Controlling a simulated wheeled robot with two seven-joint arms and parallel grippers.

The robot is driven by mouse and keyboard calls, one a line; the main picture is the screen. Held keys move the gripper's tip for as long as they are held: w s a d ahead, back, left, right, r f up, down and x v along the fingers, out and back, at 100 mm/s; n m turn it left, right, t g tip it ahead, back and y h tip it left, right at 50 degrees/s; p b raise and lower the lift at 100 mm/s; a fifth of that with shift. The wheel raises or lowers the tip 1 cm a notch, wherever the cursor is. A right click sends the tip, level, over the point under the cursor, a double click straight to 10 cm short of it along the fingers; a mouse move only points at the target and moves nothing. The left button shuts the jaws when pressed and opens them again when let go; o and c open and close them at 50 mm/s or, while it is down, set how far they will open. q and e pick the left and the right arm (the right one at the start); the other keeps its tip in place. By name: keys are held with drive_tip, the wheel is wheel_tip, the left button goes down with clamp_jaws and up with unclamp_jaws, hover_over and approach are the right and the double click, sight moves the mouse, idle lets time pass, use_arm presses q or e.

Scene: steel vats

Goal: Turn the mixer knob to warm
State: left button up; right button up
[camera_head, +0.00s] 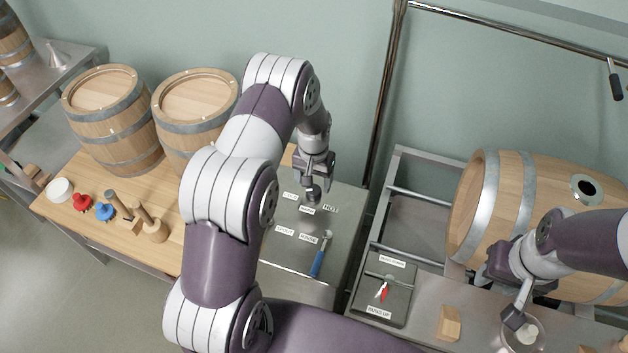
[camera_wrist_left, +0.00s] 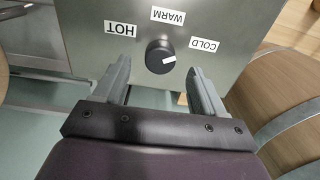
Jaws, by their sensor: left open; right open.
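The mixer knob (camera_wrist_left: 160,56) is round and black with a white pointer mark, on a steel box (camera_wrist_left: 110,45). In the left wrist view the mark points right, toward the COLD label (camera_wrist_left: 204,45) side. The WARM label (camera_wrist_left: 168,16) is at the top and the HOT label (camera_wrist_left: 121,29) at the left. My left gripper (camera_wrist_left: 160,88) is open, its fingers spread to either side of the knob; contact cannot be told. In the head view my left gripper (camera_head: 313,188) is over the box top and hides the knob. My right gripper (camera_head: 517,312) is open by a steel cup (camera_head: 540,335).
A blue-handled lever (camera_head: 318,258) sits on the same box. Wooden barrels (camera_head: 112,115) stand at the left, beside red (camera_head: 82,202) and blue (camera_head: 104,211) pieces. A large barrel (camera_head: 520,210) lies at the right.

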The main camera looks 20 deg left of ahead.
sight(314, 190)
use_arm(q)
drive_tip(key=f, duration=0.4)
drive_tip(key=shift+w+a+p, duration=0.1)
drive_tip(key=shift+w+p, duration=0.2)
drive_tip(key=shift+w, duration=0.05)
drive_tip(key=shift+s, duration=0.15)
drive_tip(key=shift+s+r, duration=0.1)
drive_tip(key=shift+c, duration=1.2)
drive_tip(key=c, duration=0.8)
use_arm(e)
drive_tip(key=shift+w+r, duration=0.15)
drive_tip(key=shift+r, duration=0.3)
